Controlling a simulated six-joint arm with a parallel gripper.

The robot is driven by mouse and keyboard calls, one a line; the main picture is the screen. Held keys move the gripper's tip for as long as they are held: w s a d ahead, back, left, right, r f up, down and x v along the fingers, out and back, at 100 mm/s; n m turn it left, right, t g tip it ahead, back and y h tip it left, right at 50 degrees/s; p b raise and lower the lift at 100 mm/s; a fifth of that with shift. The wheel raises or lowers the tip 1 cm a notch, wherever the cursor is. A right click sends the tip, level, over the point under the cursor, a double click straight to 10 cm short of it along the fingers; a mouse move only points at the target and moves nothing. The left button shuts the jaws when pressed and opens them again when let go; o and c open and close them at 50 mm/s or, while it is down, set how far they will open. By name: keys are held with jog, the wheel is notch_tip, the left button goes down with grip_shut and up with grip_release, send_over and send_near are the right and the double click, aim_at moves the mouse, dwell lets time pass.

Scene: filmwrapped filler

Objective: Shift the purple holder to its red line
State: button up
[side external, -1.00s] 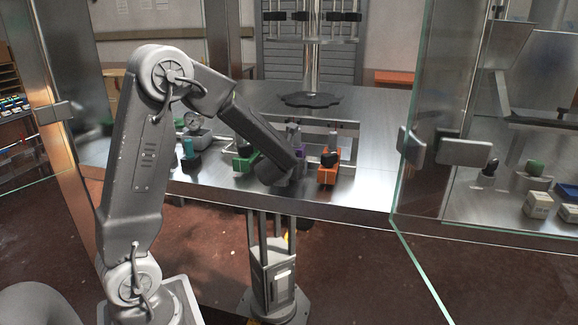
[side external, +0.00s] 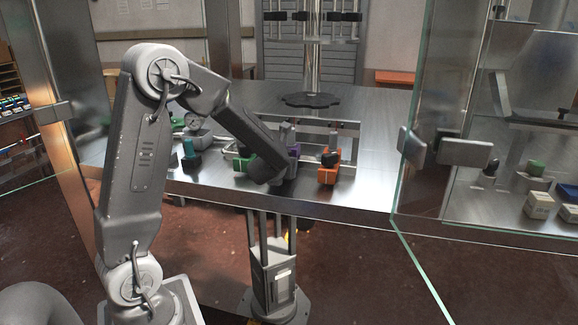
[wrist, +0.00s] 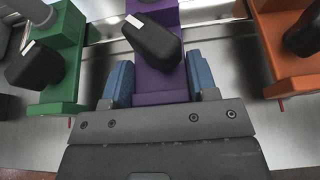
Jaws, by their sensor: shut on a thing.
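The purple holder (wrist: 158,84) is in the middle of the wrist view, with a black knob on it. The blue fingers of my gripper (wrist: 161,78) are shut on it, one on each side. In the side view only part of the purple holder (side external: 294,151) shows, and my arm hides the fingers. No red line for the purple holder can be made out; my gripper covers the surface in front of it.
A green holder (wrist: 66,60) stands to the left and an orange holder (wrist: 290,58) to the right, each with a black knob and a small red mark near its front. A gap separates purple from orange. A glass panel (side external: 415,200) stands at right.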

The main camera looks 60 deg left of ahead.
jog(key=shift+s+a, duration=0.25)
jog(key=o, duration=1.3)
jog(key=shift+d, duration=0.1)
jog(key=v, duration=1.3)
jog(key=shift+s+d+r, duration=0.2)
jog(key=s+d+r+n+g+h, duration=0.1)
jog(key=s+d+n+h, duration=0.2)
jog(key=d+n, duration=0.3)
jog(key=s+d+n+g+h, duration=0.1)
jog(key=s+d+n+h, duration=0.2)
jog(key=n, duration=0.9)
jog(key=s+d+r+n+g+h, duration=0.1)
jog(key=s+d+n+g+h, duration=0.1)
jog(key=s+d+n, duration=0.3)
jog(key=shift+s+d+r+n+h, duration=0.1)
jog(key=shift+d+n+h, duration=0.15)
jog(key=shift+d+n, duration=0.45)
jog(key=shift+s+d+r+n+h, duration=0.15)
jog(key=shift+d+n+h, duration=0.15)
jog(key=shift+d+n, duration=0.4)
jog(key=shift+s+d+r+n+h, duration=0.1)
jog(key=shift+d+n+h, duration=0.15)
jog(key=shift+d+n, duration=0.45)
